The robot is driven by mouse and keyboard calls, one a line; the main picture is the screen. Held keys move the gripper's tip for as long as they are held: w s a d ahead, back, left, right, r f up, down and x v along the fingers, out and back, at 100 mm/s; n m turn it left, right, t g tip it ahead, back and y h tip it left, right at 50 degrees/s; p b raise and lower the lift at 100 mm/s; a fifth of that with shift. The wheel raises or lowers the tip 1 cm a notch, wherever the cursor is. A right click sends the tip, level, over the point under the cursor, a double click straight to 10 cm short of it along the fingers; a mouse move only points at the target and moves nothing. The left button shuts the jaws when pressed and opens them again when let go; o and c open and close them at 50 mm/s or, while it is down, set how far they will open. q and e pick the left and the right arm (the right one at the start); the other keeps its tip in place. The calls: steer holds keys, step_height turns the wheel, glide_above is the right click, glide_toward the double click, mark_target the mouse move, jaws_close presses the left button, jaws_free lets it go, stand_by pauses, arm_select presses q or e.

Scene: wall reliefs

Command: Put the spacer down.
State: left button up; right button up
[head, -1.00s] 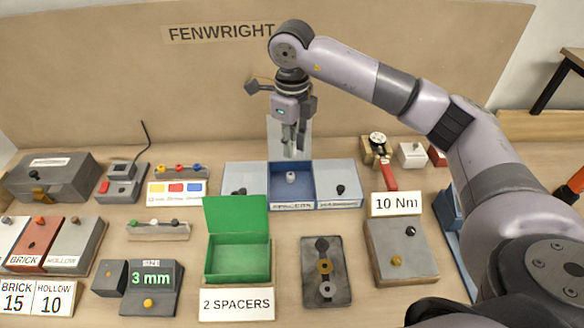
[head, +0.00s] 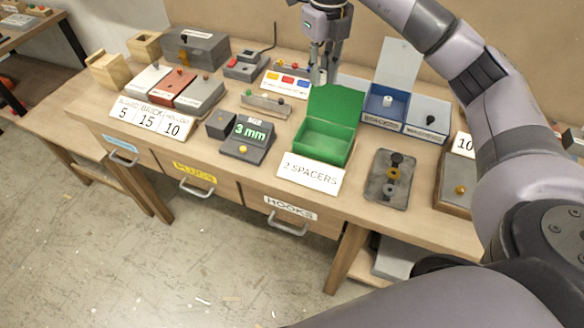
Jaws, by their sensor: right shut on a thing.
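My right gripper (head: 323,74) points down and is shut, above the bench just behind the raised green lid. The held spacer is too small and hidden between the fingertips to make out. The open green box (head: 324,142) stands below and in front of the gripper, with no contents visible, behind a "2 SPACERS" card (head: 311,172). The blue spacers bin (head: 375,112), with a pale raised lid and a small whitish spacer (head: 387,100) inside, is to the right of the gripper. My left gripper is not in view.
The bench's front edge runs below.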

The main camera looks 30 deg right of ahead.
glide_above(313, 146)
step_height(313, 146, down, 6)
step_height(313, 146, down, 10)
steer(key=p, duration=0.2)
steer(key=shift+p, duration=0.35)
step_height(313, 146, down, 4)
steer(key=shift+p, duration=0.5)
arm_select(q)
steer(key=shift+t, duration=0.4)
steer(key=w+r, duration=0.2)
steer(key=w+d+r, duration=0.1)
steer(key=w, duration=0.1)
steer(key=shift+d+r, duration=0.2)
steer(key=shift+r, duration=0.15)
arm_select(e)
steer(key=shift+w+f, duration=0.1)
steer(key=shift+f, duration=0.1)
steer(key=shift+f, duration=0.2)
steer(key=o, duration=0.7)
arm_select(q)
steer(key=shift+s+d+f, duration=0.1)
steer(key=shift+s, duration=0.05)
arm_select(e)
steer(key=shift+o, duration=0.2)
